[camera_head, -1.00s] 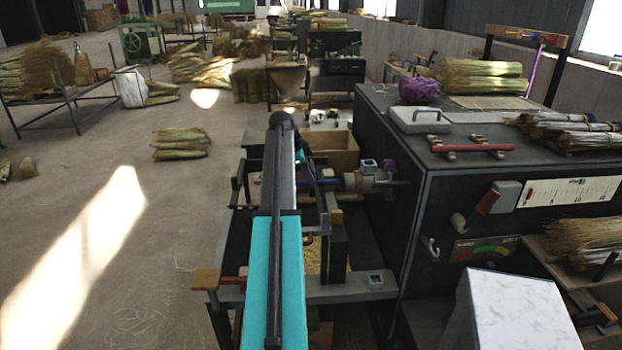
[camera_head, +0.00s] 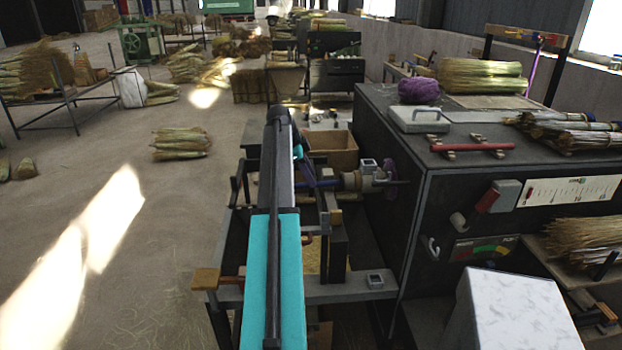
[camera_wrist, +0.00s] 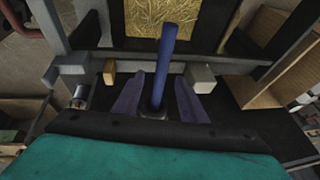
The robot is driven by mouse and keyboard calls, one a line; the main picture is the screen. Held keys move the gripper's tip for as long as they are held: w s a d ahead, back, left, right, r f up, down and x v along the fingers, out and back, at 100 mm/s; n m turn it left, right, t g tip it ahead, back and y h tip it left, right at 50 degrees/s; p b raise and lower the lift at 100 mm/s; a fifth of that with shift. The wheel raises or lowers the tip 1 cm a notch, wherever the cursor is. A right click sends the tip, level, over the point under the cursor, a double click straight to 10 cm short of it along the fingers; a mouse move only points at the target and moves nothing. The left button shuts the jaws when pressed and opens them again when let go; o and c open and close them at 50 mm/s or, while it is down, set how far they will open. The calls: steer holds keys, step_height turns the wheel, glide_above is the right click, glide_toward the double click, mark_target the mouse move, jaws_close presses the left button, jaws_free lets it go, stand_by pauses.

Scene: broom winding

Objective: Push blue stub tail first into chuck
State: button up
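The blue stub (camera_wrist: 168,55) shows in the wrist view as a rod running up the picture. Its lower end meets a small grey ring at the dark edge of my gripper's body; how deep it sits is hidden. My gripper (camera_wrist: 160,80) has its two purple fingers apart, one each side of the stub, with gaps showing. In the head view the stub (camera_head: 328,184) lies roughly level, its right end at the chuck (camera_head: 352,181) on the dark machine's side. My gripper's purple finger (camera_head: 304,170) is just left of the chuck, partly hidden by my arm.
The dark machine (camera_head: 395,230) fills the right. A cardboard box (camera_head: 338,148) stands behind the chuck. A grey frame bar (camera_head: 335,294) crosses in front. Straw (camera_wrist: 160,18) lies in a bin below.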

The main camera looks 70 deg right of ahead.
steer(key=b+v, duration=0.2)
steer(key=v, duration=1)
stand_by(0.4)
